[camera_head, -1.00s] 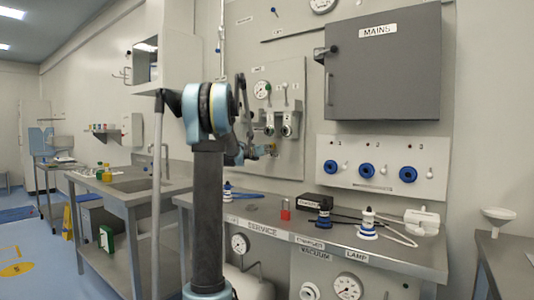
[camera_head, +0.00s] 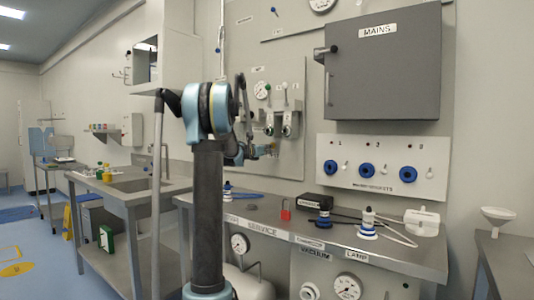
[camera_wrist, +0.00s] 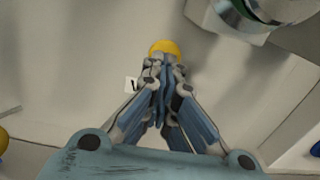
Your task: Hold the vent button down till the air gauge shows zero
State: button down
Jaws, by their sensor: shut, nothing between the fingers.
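A yellow rounded button (camera_wrist: 165,47) shows in the wrist view, just beyond the tips of my gripper (camera_wrist: 164,70). The fingers are closed together with nothing between them and overlap the button's lower edge. I cannot tell whether they press it. In the head view my gripper (camera_head: 272,151) is at the lower part of the grey wall panel (camera_head: 292,165). A round gauge (camera_head: 261,90) sits at the panel's upper left; its needle is too small to read. The button is not clear in the head view, and I cannot read a vent label.
Metal valve fittings (camera_head: 289,122) with levers are on the panel, close to my gripper. A shiny metal part (camera_wrist: 245,15) juts out at the wrist view's upper right. Below is the service bench (camera_head: 260,228) with a red padlock-like item (camera_head: 286,214) and lamps. A dark MAINS cabinet (camera_head: 383,65) hangs right.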

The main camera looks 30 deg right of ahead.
jog(key=v, duration=1.3)
jog(key=shift+a, duration=0.4)
jog(key=shift+s+f, duration=0.1)
jog(key=shift+s, duration=0.05)
jog(key=s+a+f+m+g+y, duration=0.2)
jog(key=s+a+f+m+y, duration=0.6)
jog(key=s+a+f, duration=1.1)
jog(key=s+a+f+m+g+y, duration=0.2)
jog(key=s+a+f+m+y, duration=0.6)
jog(key=s+a+f+m, duration=0.6)
jog(key=s+a+f, duration=0.5)
jog(key=a+f, duration=0.1)
jog(key=a, duration=0.2)
jog(key=shift+s+g+y, duration=0.3)
jog(key=shift+w+f, duration=0.2)
jog(key=shift+w, duration=0.25)
